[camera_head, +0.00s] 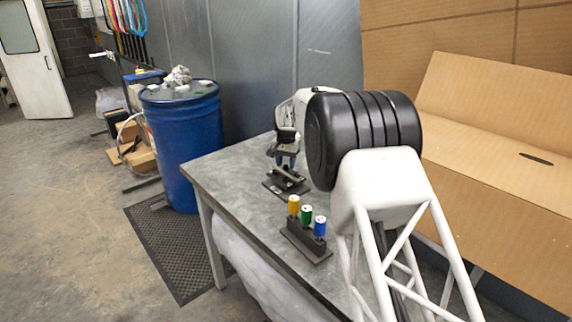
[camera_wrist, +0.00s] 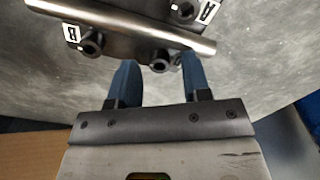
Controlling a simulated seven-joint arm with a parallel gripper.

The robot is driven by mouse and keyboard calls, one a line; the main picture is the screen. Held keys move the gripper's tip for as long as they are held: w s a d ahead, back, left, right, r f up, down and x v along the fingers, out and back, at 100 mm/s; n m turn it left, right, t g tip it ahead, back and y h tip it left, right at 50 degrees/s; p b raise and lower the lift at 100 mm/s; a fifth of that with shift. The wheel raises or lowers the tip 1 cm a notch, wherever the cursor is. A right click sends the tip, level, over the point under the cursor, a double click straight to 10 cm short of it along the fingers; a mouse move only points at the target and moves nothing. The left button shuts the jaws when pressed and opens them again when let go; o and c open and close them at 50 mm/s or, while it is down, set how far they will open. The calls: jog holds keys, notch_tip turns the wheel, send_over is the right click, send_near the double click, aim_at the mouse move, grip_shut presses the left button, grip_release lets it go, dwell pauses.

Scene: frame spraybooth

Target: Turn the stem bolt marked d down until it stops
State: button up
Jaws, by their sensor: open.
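A metal fixture with a bar (camera_wrist: 130,28) on a dark plate lies across the top of the wrist view. Dark round bolts show on it: one at the left (camera_wrist: 92,43) by a white tag (camera_wrist: 72,33), one in the middle (camera_wrist: 160,61), one at the upper right (camera_wrist: 184,10) by another white tag (camera_wrist: 208,12). I cannot read the tag letters surely, so I cannot tell which bolt is d. My gripper (camera_wrist: 159,66) is open, its blue fingers on either side of the middle bolt in the picture; contact is unclear. In the head view the fixture (camera_head: 284,184) sits below my gripper (camera_head: 287,162).
On the grey table (camera_head: 232,180), a dark rack (camera_head: 305,242) holds yellow (camera_head: 293,205), green (camera_head: 307,215) and blue (camera_head: 320,227) pieces nearer the front edge. A blue drum (camera_head: 185,145) stands beyond the table's left end. Cardboard panels (camera_head: 490,150) rise at the right.

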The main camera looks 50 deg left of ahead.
aim_at(286, 168)
jog(key=shift+r, duration=3.6)
